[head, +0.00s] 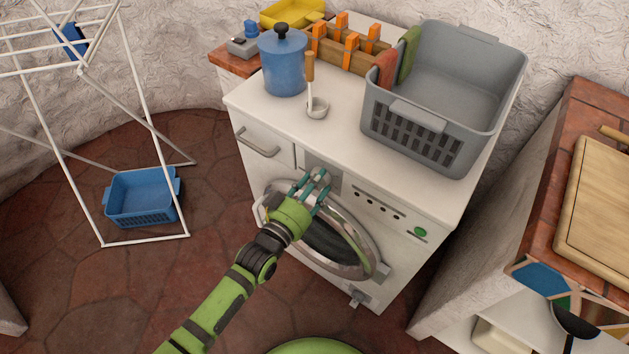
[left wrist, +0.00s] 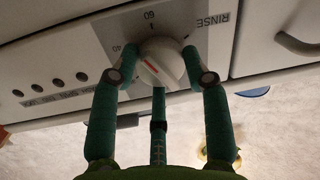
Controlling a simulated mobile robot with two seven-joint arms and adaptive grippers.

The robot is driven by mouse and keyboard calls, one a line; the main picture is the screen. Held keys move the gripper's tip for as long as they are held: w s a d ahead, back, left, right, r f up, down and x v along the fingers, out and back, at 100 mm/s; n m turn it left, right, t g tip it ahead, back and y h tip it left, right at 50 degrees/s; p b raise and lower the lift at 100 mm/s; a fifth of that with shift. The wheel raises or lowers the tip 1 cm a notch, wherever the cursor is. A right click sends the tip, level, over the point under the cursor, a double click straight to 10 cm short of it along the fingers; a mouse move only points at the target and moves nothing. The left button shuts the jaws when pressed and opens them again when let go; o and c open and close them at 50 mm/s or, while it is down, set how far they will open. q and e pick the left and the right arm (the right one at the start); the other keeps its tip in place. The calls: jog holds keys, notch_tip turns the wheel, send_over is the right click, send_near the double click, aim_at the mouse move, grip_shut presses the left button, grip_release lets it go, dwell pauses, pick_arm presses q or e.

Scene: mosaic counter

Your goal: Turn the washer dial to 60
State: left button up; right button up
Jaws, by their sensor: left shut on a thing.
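The white washer (head: 385,235) stands in the middle of the head view, with a round glass door and a grey dial panel (head: 325,172). My left gripper (head: 312,182) is at that panel and hides the dial in the head view. In the left wrist view the white dial (left wrist: 163,62) sits between the fingers of my left gripper (left wrist: 160,82), which is shut on it. A short red mark shows on the dial's face, slanted; which label it points to I cannot tell. The labels 40, 60 (left wrist: 151,15) and RINSE (left wrist: 213,20) are readable around it. My right gripper is out of view.
A grey basket (head: 415,125), a blue lidded pot (head: 283,65), a ladle and a wooden caddy stand on the washer top. A drawer handle (head: 257,143) is left of the panel. Buttons (head: 370,202) are to its right. A drying rack stands at the left.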

pick_arm(q)
jog(key=m, duration=0.4)
jog(key=shift+r+m, duration=0.15)
jog(key=shift+m, duration=0.25)
jog(key=shift+t, duration=0.3)
jog(key=o, duration=1.1)
jog(key=shift+o, duration=0.2)
jog(key=v, duration=1.2)
